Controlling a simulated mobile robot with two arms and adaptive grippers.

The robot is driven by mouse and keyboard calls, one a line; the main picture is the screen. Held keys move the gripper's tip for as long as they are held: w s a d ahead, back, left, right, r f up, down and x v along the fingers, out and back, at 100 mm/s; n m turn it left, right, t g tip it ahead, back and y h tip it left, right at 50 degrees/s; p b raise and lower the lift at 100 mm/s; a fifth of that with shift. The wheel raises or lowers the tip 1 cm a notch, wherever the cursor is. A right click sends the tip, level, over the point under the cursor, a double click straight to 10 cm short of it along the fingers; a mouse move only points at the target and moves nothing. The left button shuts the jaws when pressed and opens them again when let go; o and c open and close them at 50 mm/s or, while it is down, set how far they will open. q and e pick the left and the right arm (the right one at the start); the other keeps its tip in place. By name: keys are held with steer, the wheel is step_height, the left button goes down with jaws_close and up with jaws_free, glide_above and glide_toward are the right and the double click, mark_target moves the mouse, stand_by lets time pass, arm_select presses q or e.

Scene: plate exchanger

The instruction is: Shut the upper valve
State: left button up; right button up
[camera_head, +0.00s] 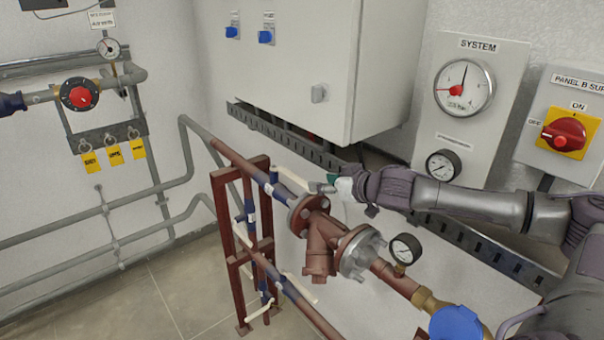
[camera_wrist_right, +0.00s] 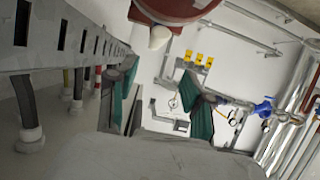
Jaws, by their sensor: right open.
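The upper pipe carries a blue valve (camera_head: 270,188) with a cream lever (camera_head: 292,180) that slants down to the right, toward a brown-red flanged fitting. My right gripper (camera_head: 324,186) comes in from the right, with its tip close to the lever's free end. In the head view I cannot tell whether they touch. In the right wrist view the teal-padded fingers of my right gripper (camera_wrist_right: 163,105) stand apart, with no lever clearly seen between them. My left gripper is not in view.
The flanged fitting (camera_head: 322,246) and a small gauge (camera_head: 405,249) lie below my right arm. A white cabinet (camera_head: 300,65) and a slotted rail (camera_head: 290,140) are behind. A lower pipe (camera_head: 300,302) with another cream lever (camera_head: 300,288) runs beneath. A red frame (camera_head: 222,225) supports the pipes.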

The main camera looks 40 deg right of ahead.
mark_target(301, 180)
steer(key=p+x, duration=0.1)
steer(key=x, duration=0.2)
steer(key=p+x, duration=0.1)
steer(key=x, duration=0.2)
steer(key=p+x, duration=0.2)
steer(key=x, duration=0.1)
steer(key=shift+d, duration=0.3)
steer(key=shift+w+f, duration=0.15)
steer(key=shift+w, duration=0.2)
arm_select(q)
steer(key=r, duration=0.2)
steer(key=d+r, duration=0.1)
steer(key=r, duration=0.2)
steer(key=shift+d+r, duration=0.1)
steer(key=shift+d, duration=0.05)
arm_select(e)
steer(key=shift+w+f, duration=0.15)
steer(key=shift+f, duration=0.05)
jaws_close()
